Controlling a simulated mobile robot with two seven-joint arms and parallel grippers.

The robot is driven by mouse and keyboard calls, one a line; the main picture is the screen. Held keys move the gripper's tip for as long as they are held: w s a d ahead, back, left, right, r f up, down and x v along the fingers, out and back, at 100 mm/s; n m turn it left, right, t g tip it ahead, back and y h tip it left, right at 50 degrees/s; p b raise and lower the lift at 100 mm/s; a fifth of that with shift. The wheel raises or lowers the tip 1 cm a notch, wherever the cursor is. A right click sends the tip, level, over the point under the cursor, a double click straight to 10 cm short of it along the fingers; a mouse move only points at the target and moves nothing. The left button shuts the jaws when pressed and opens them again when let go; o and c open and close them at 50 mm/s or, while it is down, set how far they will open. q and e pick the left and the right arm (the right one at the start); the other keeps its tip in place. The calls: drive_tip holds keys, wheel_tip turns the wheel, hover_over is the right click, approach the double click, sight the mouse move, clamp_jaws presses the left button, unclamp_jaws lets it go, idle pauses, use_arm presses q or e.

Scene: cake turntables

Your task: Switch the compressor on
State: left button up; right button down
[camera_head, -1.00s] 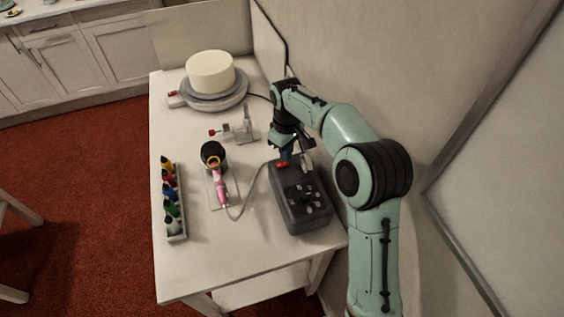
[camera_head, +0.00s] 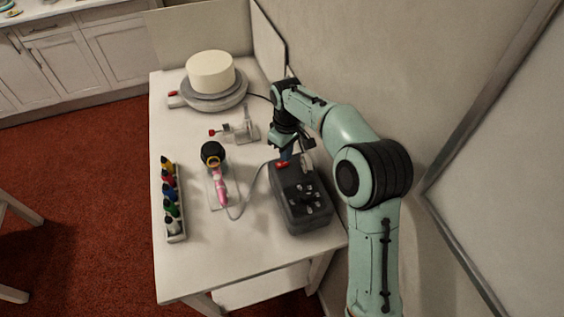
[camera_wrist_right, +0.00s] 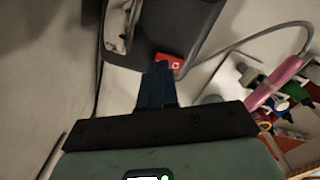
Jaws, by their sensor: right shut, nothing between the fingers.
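The compressor (camera_head: 300,205), a dark grey box with several light knobs on top, stands at the right side of the white table. Its red switch (camera_head: 281,164) is at its far end; the red switch also shows in the right wrist view (camera_wrist_right: 170,62). My right gripper (camera_head: 287,154) is shut and empty, its fingers at the switch. In the right wrist view the dark blue fingertips (camera_wrist_right: 160,68) overlap the lower left of the switch; whether they touch it I cannot tell. My left gripper is not in view.
A pink airbrush (camera_head: 220,190) on a stand is joined to the compressor by a grey hose. A rack of colour bottles (camera_head: 177,215) stands at the left edge. A white cake (camera_head: 210,72) sits on a turntable (camera_head: 217,101) at the back. The wall is close on the right.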

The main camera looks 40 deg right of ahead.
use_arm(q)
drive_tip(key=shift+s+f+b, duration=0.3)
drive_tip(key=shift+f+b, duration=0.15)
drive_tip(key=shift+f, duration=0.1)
use_arm(e)
drive_tip(key=shift+f, duration=1.05)
drive_tip(key=shift+r+p, duration=1)
drive_tip(key=shift+r, duration=0.55)
drive_tip(key=shift+r+p, duration=1.25)
drive_tip(key=shift+r, duration=0.85)
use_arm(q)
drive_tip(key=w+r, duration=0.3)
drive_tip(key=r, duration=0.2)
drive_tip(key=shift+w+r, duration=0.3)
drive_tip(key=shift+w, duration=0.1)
use_arm(e)
drive_tip(key=shift+w, duration=0.1)
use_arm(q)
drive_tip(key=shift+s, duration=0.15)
use_arm(e)
drive_tip(key=shift+f, duration=0.1)
